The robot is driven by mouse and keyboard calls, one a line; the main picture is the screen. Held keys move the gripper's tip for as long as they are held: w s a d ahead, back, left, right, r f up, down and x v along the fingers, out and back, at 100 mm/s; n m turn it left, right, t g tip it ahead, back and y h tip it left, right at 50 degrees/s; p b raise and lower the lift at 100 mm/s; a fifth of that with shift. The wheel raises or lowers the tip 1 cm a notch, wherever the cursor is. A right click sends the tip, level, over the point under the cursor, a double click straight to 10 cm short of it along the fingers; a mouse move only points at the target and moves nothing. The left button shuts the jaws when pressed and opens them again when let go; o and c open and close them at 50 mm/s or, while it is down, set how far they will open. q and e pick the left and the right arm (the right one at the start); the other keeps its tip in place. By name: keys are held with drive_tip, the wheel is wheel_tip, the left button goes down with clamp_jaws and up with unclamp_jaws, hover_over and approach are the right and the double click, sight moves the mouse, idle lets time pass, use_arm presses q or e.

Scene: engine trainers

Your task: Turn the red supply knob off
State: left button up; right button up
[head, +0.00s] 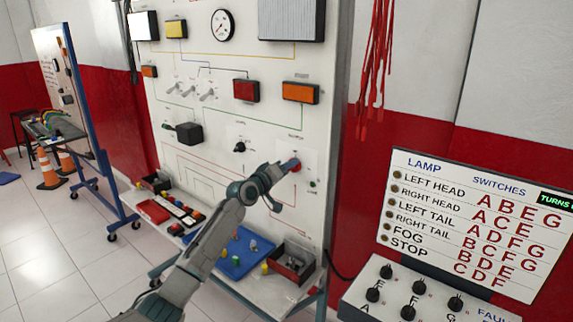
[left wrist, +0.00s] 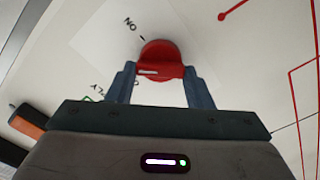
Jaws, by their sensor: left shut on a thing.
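The red supply knob (head: 291,164) is on the right part of the white upright training board. In the left wrist view the round red knob (left wrist: 160,52) has a raised grip bar with a white mark pointing toward the left finger. The word ON and a short tick are at its upper left; other lettering is partly hidden by the left finger. My left gripper (head: 282,171) reaches the knob from the lower left, and its fingers (left wrist: 158,76) are shut on the bar. My right gripper is not in view.
A black knob (head: 239,147), toggle switches (head: 188,91) and a red lamp block (head: 246,90) are on the board (head: 215,130). A shelf below holds a blue mat (head: 240,262) and a parts box (head: 291,262). A lamp chart (head: 470,220) and console with several black knobs stand at right.

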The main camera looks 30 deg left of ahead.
use_arm(q)
drive_tip(key=n+p, duration=0.4)
drive_tip(key=n, duration=0.4)
drive_tip(key=shift+f+p, duration=0.2)
drive_tip(key=shift+p, duration=0.2)
drive_tip(key=shift+n, duration=0.4)
drive_tip(key=o, duration=0.8)
drive_tip(key=shift+o, duration=0.9)
drive_tip(key=shift+a, duration=0.1)
